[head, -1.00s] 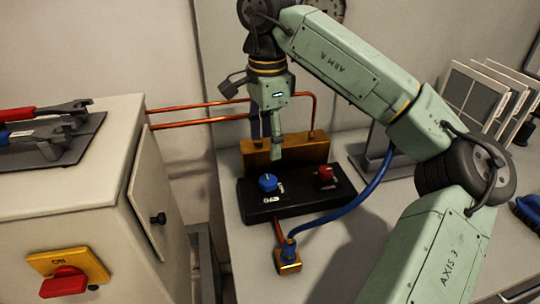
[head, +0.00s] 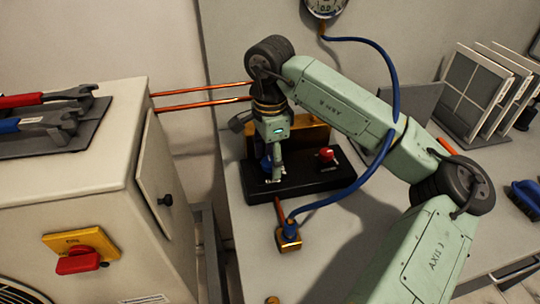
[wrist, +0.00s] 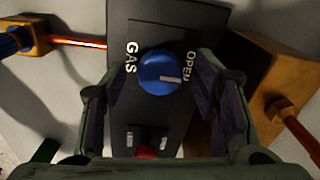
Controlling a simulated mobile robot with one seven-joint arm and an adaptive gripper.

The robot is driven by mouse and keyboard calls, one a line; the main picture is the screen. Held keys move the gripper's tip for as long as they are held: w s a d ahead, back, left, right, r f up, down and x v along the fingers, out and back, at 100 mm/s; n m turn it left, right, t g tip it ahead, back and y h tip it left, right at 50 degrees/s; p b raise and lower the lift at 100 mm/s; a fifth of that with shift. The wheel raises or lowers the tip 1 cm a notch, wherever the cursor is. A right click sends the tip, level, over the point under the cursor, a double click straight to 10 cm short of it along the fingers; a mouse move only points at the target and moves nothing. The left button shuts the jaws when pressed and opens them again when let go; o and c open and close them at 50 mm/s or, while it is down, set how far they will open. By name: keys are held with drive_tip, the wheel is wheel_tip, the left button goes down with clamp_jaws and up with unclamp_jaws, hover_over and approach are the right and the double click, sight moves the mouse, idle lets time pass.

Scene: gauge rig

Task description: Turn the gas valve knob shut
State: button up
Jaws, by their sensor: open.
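The blue gas valve knob (wrist: 157,78) sits on a black panel (wrist: 150,20) between the words GAS and OPEN in the wrist view. Its white mark points right, toward OPEN. In the head view the knob (head: 265,163) is mostly hidden behind my gripper (head: 274,175). My gripper is open, and in the wrist view its two fingers (wrist: 160,72) stand on either side of the knob. I cannot tell whether they touch it. The palm is empty.
A red knob (head: 327,155) is on the same panel, close to my gripper. A brass block (head: 315,135) stands behind it. A blue hose (head: 345,195) runs to a brass fitting (head: 288,237) in front. A cabinet (head: 75,190) with a red-and-yellow switch (head: 78,262) stands at left.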

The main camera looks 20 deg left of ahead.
drive_tip(key=shift+c, duration=0.4)
drive_tip(key=c, duration=1.1)
drive_tip(key=shift+f+b, duration=0.1)
drive_tip(key=shift+b, duration=0.25)
drive_tip(key=m+b, duration=0.3)
drive_tip(key=shift+f, duration=0.1)
drive_tip(key=m+b, duration=0.3)
drive_tip(key=m, duration=0.2)
drive_tip(key=shift+m+b, duration=0.3)
drive_tip(key=shift+b, duration=0.1)
drive_tip(key=m+b, duration=0.2)
drive_tip(key=m, duration=0.2)
drive_tip(key=m+b, duration=0.1)
drive_tip(key=m, duration=0.4)
drive_tip(key=shift+r+b, duration=0.2)
drive_tip(key=shift+b, duration=0.1)
drive_tip(key=shift+m, duration=0.3)
